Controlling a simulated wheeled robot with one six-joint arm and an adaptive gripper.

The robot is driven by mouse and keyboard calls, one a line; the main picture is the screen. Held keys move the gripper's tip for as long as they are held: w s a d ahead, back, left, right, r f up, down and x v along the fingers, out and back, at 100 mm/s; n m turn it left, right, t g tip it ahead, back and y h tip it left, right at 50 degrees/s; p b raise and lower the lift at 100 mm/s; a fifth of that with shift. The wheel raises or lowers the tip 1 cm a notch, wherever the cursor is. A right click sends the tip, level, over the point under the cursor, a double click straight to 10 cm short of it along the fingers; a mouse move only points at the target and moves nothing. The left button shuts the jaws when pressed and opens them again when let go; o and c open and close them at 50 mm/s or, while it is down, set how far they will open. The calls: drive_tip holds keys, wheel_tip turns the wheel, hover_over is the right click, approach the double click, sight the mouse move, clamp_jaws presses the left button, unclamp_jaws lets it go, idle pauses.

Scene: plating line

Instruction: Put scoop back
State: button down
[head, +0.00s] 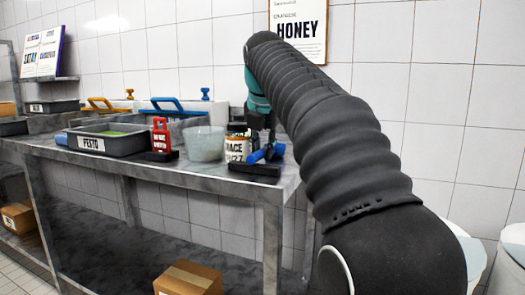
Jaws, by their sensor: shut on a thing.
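My gripper (258,121) is small and dark at the right end of the counter, partly hidden by my arm. It is shut just above a blue scoop (266,152), which appears to be what it holds. The blue scoop is low, over or touching a black holder (254,168) at the counter's front right edge. I cannot tell whether it rests in the holder. A red scoop-like tool (161,136) stands upright in another black holder (157,156), left of the clear tub.
A labelled jar (237,149) stands just left of the blue scoop. A clear tub (205,144) and a grey PESTO tray (122,143) stand further left on the counter (190,172). Blue- and orange-handled containers line the back. A cardboard box (188,280) sits below.

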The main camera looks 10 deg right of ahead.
drive_tip(key=shift+f, duration=0.1)
drive_tip(key=c, duration=1.3)
unclamp_jaws()
drive_tip(key=p+v, duration=0.4)
drive_tip(key=v, duration=0.8)
